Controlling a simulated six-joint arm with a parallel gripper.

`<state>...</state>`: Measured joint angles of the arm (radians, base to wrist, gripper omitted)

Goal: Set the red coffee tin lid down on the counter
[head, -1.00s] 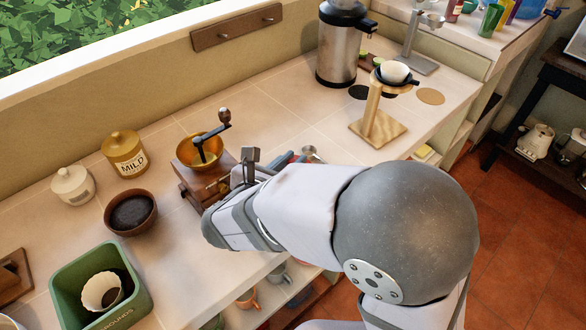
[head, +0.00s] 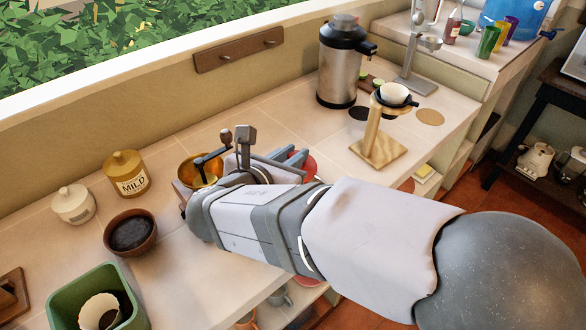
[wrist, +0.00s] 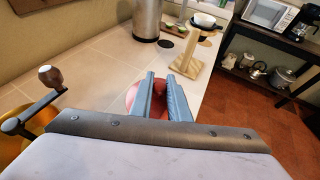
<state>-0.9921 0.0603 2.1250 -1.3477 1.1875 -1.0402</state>
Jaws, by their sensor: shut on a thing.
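The red coffee tin lid (head: 309,168) is a round red piece at the tips of my gripper (head: 297,163) in the head view, partly covered by the fingers. In the wrist view the red lid (wrist: 131,97) shows left of and between the blue-grey fingers of my gripper (wrist: 161,84), which is shut on it. The pale tiled counter (head: 265,125) lies beneath and beyond it. I cannot tell whether the lid touches the counter. No tin is clearly visible; my arm hides part of the counter.
A grinder with a brass bowl (head: 203,172) stands close left of my gripper. A wooden dripper stand (head: 378,135) and a steel dispenser (head: 341,65) stand beyond it. A brown bowl (head: 130,232) and a MILD jar (head: 127,173) are further left. Counter between grinder and dispenser is clear.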

